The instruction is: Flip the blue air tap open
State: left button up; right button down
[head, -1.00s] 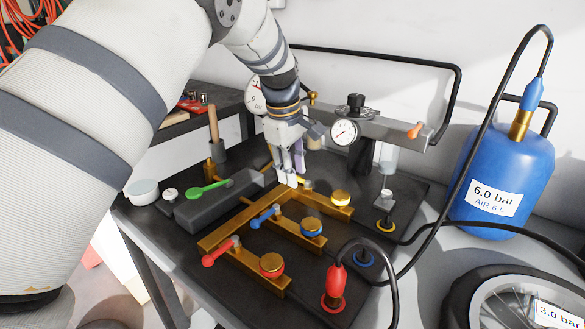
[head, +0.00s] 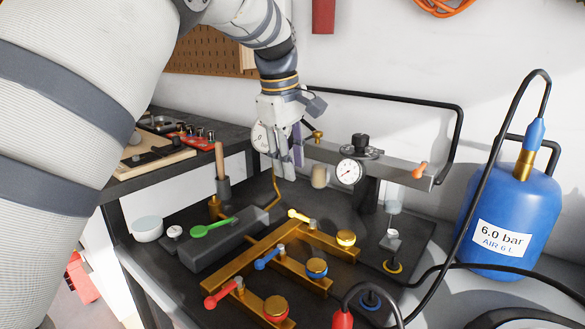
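The blue air tap's lever (head: 268,260) sits on the middle branch of the brass manifold (head: 215,283). The yellow tap lever (head: 300,216) lies roughly along the back branch. The red lever (head: 222,294) points across the front branch. My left gripper (head: 285,178) hangs above and behind the manifold, pointing down, apart from all the levers. Its fingers look close together, but the gap is unclear and nothing shows between them. My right gripper is not in view.
A green lever (head: 212,226) lies on a dark block to the left. A pressure gauge (head: 349,173) on a stand and a brass pipe rise behind the manifold. A blue air tank (head: 512,215) with a black hose stands to the right. The space above the blue lever is clear.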

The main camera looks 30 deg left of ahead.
aim_at(258, 264)
jog(key=k, duration=1)
